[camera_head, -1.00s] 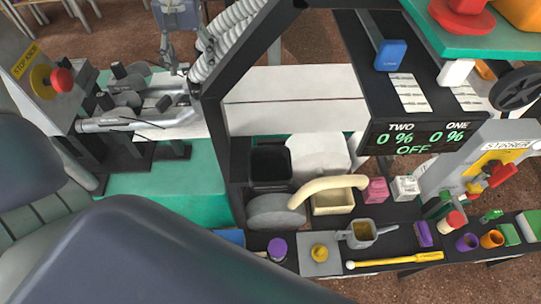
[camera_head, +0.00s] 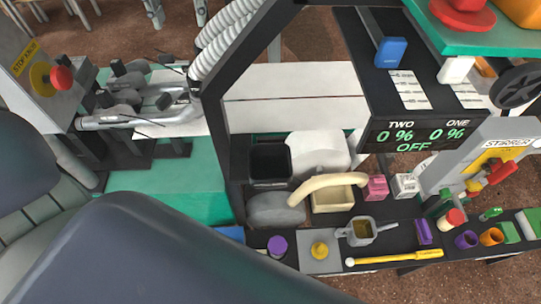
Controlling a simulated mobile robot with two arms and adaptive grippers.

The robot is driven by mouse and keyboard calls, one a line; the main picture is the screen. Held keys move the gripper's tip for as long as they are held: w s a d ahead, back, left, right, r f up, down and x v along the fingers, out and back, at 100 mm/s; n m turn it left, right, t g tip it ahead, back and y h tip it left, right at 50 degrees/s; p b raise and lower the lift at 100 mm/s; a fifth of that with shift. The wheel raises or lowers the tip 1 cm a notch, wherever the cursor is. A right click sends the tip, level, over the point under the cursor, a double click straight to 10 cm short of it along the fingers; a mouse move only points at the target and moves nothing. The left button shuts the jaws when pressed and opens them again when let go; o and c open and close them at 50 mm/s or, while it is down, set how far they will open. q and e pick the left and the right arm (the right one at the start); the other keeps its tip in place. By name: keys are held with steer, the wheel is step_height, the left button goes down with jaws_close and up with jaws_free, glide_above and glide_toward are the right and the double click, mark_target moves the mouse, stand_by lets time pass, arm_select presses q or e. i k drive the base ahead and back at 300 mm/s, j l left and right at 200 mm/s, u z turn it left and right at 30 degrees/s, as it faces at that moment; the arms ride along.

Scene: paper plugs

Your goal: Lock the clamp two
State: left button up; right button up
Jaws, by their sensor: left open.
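Grey metal bars and dark rounded parts form a clamp-like assembly (camera_head: 105,122) at the left, over a white surface. I cannot tell which part is clamp two or whether it is locked. My right gripper is not in view.
A stop panel (camera_head: 45,80) with a red button stands left. A white ribbed hose (camera_head: 228,30) and a black frame post (camera_head: 240,65) rise beside the clamp area. A display (camera_head: 415,134) reads TWO and ONE 0 %, OFF. The right shelf is crowded.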

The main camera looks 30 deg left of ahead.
mark_target(166, 100)
steer(key=k+l, duration=0.75)
steer(key=l, duration=0.2)
